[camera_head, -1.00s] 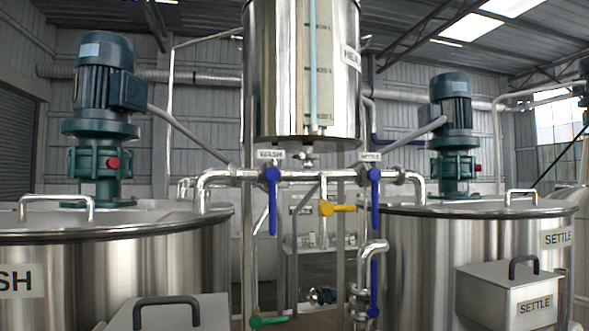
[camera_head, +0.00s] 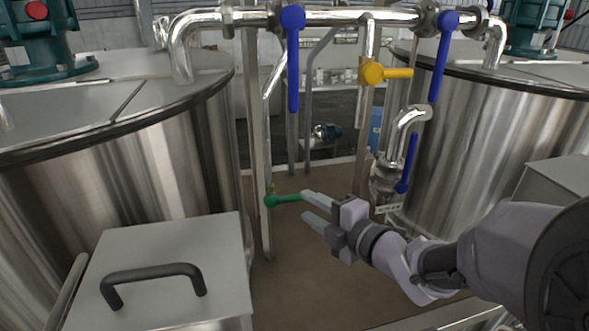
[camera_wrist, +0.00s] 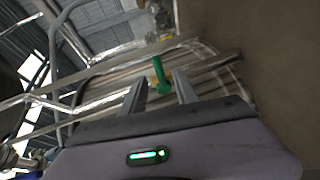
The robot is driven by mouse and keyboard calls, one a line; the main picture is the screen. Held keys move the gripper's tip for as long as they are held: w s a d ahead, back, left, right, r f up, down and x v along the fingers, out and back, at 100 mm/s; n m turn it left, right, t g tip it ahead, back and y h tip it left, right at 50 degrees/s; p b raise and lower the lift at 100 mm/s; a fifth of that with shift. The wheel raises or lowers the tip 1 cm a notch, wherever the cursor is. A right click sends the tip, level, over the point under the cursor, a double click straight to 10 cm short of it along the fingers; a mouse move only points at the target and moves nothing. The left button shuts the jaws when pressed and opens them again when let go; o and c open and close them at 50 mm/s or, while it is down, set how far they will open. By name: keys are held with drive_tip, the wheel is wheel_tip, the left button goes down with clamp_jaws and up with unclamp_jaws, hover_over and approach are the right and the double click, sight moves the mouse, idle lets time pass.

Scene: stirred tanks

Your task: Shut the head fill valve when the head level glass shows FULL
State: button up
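The green lever (camera_head: 284,200) sits low on a thin upright pipe left of centre and points right, roughly level. I take it for the head fill valve, but no label on it is readable. My gripper (camera_head: 305,204) is open, its fingertips at the free end of the lever. In the wrist view the green lever (camera_wrist: 160,74) shows ahead of and between the two spread fingers (camera_wrist: 160,90). Whether they touch it I cannot tell. The head level glass is out of view now; a second ago it showed, its level unclear to me.
Two blue levers (camera_head: 293,60) (camera_head: 443,58) hang from the overhead pipe, with a yellow lever (camera_head: 385,73) between them. Another blue lever (camera_head: 407,165) is lower right. Steel tanks (camera_head: 130,180) (camera_head: 480,130) stand either side. A box with a black handle (camera_head: 155,275) is front left.

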sight(292, 196)
drive_tip(key=b+x, duration=0.1)
drive_tip(key=x, duration=0.8)
drive_tip(key=shift+w, duration=0.15)
clamp_jaws()
idle(1.0)
